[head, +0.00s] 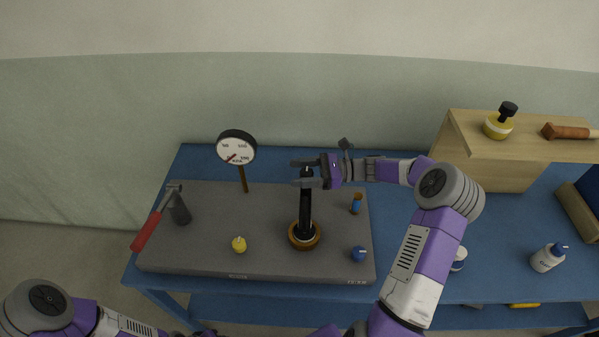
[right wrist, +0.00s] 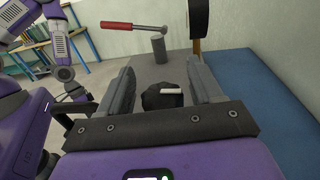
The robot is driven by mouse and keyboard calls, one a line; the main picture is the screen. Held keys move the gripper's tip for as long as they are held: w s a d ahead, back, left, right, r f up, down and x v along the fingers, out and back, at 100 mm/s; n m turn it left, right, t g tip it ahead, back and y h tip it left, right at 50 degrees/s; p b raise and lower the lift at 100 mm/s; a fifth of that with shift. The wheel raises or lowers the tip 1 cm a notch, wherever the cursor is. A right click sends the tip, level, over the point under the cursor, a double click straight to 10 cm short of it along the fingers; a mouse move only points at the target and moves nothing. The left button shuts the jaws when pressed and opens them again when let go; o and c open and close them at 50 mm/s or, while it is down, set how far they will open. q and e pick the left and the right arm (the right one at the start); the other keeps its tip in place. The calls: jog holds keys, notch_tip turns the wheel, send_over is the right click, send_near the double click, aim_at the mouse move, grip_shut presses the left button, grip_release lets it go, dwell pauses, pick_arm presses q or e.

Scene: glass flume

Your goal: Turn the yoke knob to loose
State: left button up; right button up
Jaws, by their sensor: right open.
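A black post (head: 306,212) stands upright on a round brown-and-black base on the grey slab. The knob at its top shows in the right wrist view as a dark rounded piece (right wrist: 153,98) with a white mark on it. My right gripper (head: 304,174) is at the top of the post, coming in from the right. Its two grey fingers are apart, one on each side of the knob, and gaps show beside it in the right wrist view. The knob is partly hidden by the gripper in the head view. My left arm shows at the bottom left, but its gripper does not show clearly.
The grey slab (head: 205,255) lies on a blue table (head: 410,275). A dial gauge (head: 236,147), a red-handled tool (head: 147,230), a yellow knob (head: 239,244) and a blue knob (head: 359,254) are around the post. A wooden shelf (head: 478,155) stands at the right.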

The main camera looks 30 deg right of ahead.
jog(key=shift+w+a, duration=0.1)
jog(key=shift+a, duration=0.05)
jog(key=shift+c, duration=0.4)
jog(key=c, duration=0.9)
jog(key=shift+o, duration=0.2)
jog(key=shift+w+r+m+t+h+p, duration=0.1)
jog(key=shift+m+t+h+p, duration=0.8)
jog(key=shift+t, duration=0.5)
jog(key=m+t+h, duration=0.1)
jog(key=m+t+h+p, duration=0.1)
jog(key=m+t+h, duration=0.3)
jog(key=shift+w+d, duration=0.25)
jog(key=shift+d, duration=0.1)
jog(key=shift+w+d+m+t+h, duration=0.1)
jog(key=shift+m+t+h, duration=0.4)
jog(key=shift+h, duration=0.45)
jog(key=shift+d+m+t+h, duration=0.1)
jog(key=shift+m+t+h, duration=0.2)
jog(key=shift+m+h, duration=0.55)
jog(key=o, duration=0.9)
